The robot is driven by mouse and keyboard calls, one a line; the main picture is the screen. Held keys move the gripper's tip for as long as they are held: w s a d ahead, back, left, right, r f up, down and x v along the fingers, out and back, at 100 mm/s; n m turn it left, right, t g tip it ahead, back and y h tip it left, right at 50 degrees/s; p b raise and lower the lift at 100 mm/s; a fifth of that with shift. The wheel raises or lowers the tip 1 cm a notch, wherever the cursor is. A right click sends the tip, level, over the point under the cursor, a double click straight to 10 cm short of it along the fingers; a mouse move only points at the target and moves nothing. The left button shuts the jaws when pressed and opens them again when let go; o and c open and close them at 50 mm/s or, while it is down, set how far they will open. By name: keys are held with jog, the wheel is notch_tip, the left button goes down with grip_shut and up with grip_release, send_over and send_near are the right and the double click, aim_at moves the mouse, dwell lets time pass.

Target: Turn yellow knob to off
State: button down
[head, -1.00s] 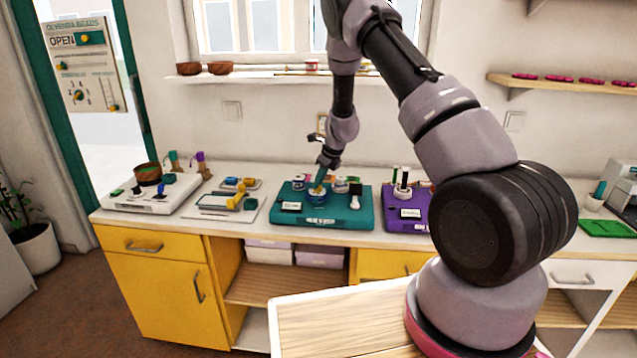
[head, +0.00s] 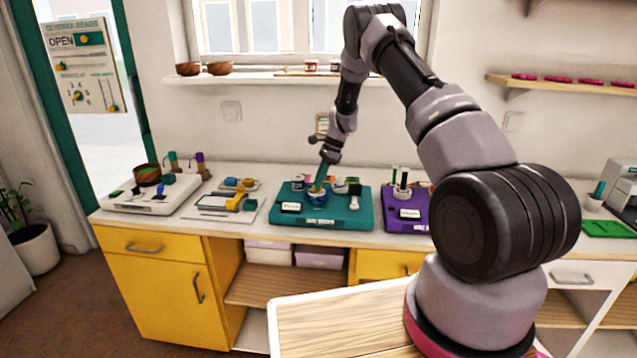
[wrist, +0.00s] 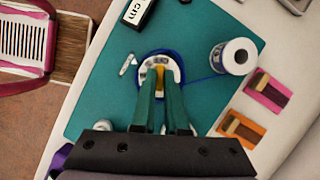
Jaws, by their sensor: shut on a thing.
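The yellow knob (wrist: 160,76) is in the middle of the wrist view, on a round white dial plate (wrist: 150,62) with a blue rim, on the teal board (wrist: 105,95). My gripper (wrist: 161,90) has its two teal fingers shut on the knob, one on each side. The fingers hide part of the knob and dial. The dial marks are too small to read, so I cannot tell the knob's setting. In the head view, my gripper (head: 319,183) reaches down to the dial on the teal board (head: 347,219).
A white spool (wrist: 234,56) stands on the board right of the dial, with blue thread beside it. Pink (wrist: 267,91) and orange (wrist: 241,129) pieces lie further right. A purple board (head: 404,223) sits right of the teal one; a white board (head: 143,203) is at the left.

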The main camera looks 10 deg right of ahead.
jog(key=n+g, duration=0.1)
jog(key=n, duration=0.2)
jog(key=n+g+h, duration=0.1)
jog(key=n, duration=0.2)
jog(key=shift+w, duration=0.2)
jog(key=n+h, duration=0.1)
jog(key=n, duration=0.2)
jog(key=n+g+h, duration=0.1)
jog(key=n, duration=0.2)
jog(key=shift+w+a+n+g, duration=0.1)
jog(key=shift+a+n+g, duration=0.05)
jog(key=shift+n+g, duration=0.15)
jog(key=c, duration=0.9)
grip_release()
jog(key=shift+c, duration=0.2)
jog(key=shift+r, duration=0.15)
jog(key=v, duration=1)
jog(key=shift+w+r, duration=0.15)
jog(key=shift+r, duration=0.05)
